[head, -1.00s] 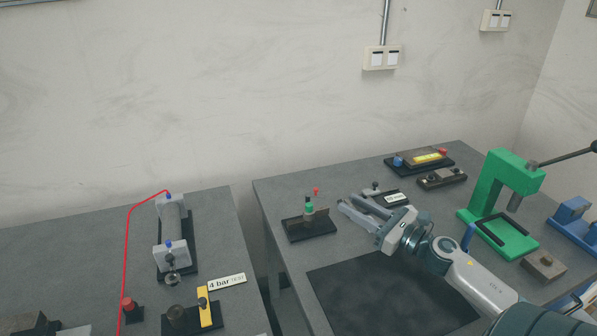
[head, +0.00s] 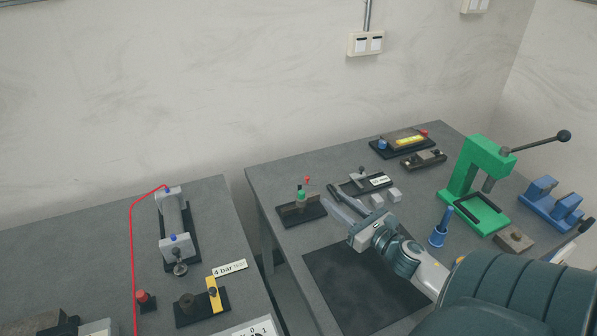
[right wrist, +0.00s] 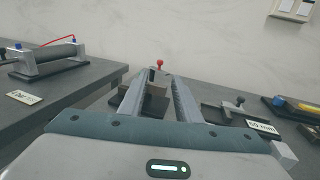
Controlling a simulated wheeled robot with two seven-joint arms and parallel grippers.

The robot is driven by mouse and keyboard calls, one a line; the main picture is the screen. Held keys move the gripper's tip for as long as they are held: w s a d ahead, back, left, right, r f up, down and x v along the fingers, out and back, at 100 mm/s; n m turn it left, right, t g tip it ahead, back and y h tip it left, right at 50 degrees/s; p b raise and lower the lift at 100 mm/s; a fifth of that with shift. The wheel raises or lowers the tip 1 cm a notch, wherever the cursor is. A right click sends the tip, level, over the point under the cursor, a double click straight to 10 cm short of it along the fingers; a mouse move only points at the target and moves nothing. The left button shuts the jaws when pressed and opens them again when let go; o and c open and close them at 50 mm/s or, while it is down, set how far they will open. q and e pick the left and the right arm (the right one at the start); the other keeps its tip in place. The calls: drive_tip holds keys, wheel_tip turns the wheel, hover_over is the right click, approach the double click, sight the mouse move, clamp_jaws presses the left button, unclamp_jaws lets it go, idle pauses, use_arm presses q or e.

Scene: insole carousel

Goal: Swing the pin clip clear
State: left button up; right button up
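The fixture (head: 313,212) is a small dark base with a brownish block, a green piece (head: 300,194) and a thin stem with a red ball (head: 307,179). I cannot make out the pin clip itself for certain. My right gripper (head: 330,195) is open and empty just right of this fixture, fingers pointing at it. In the right wrist view, the fixture's block (right wrist: 156,90) shows between the two spread fingers, with the red ball (right wrist: 160,63) above them. The fingers partly hide the fixture there; contact cannot be told. My left gripper is not in view.
A small clamp fixture (head: 360,178) with a label stands right of the gripper, near small grey blocks (head: 394,195). A blue holder (head: 438,238) and green press (head: 465,185) stand farther right. A gap separates the left table.

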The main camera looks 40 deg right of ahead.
sight(307, 180)
drive_tip(key=w+p, duration=0.1)
drive_tip(key=w, duration=0.4)
drive_tip(key=w+p, duration=0.2)
drive_tip(key=w, duration=0.3)
drive_tip(key=w+p, duration=0.2)
drive_tip(key=w, duration=0.3)
drive_tip(key=shift+w+d+r, duration=0.1)
drive_tip(key=shift+w+d, duration=0.05)
drive_tip(key=shift+d, duration=0.2)
drive_tip(key=shift+w, duration=1)
clamp_jaws()
